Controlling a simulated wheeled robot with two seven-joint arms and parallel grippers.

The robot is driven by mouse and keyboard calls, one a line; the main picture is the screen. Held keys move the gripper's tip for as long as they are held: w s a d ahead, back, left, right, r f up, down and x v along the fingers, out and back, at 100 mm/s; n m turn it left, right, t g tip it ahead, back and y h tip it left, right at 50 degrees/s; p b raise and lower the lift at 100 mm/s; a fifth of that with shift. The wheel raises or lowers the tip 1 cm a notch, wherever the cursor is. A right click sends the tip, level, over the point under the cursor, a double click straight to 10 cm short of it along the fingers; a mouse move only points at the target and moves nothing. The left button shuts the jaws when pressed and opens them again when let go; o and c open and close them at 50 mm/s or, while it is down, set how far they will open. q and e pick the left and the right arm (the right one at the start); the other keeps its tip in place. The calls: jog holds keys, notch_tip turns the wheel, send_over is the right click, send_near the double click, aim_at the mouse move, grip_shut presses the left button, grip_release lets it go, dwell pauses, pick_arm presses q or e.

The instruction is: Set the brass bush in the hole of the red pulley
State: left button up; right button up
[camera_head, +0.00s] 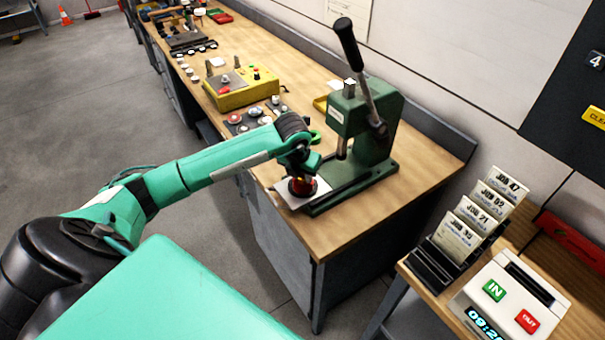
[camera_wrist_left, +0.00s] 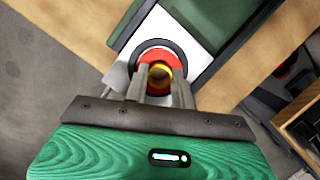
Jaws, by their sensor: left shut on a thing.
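My left gripper (camera_head: 302,184) is over the red pulley at the front of the bench, pointing down. In the left wrist view its two fingers (camera_wrist_left: 160,82) are shut on the brass bush (camera_wrist_left: 160,74), a gold ring with a dark bore. The red pulley (camera_wrist_left: 158,57) lies right below the bush, with a dark rim, on a white sheet (camera_head: 280,190). The bush appears within the outline of the pulley's middle. I cannot tell whether it is above the hole or partly in it. My right gripper is not in view.
A green arbor press (camera_head: 375,130) with a black lever stands right beside the pulley. A yellow box (camera_head: 240,90) and a dark tray with small parts (camera_head: 245,122) lie farther along the bench. A card rack (camera_head: 450,245) and time clock (camera_head: 510,300) stand at lower right.

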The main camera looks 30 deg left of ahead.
pick_arm(q)
jog(key=o, duration=1.1)
jog(key=shift+c, duration=0.2)
jog(key=b+v, duration=0.4)
jog(key=v, duration=0.9)
jog(key=shift+r, duration=0.4)
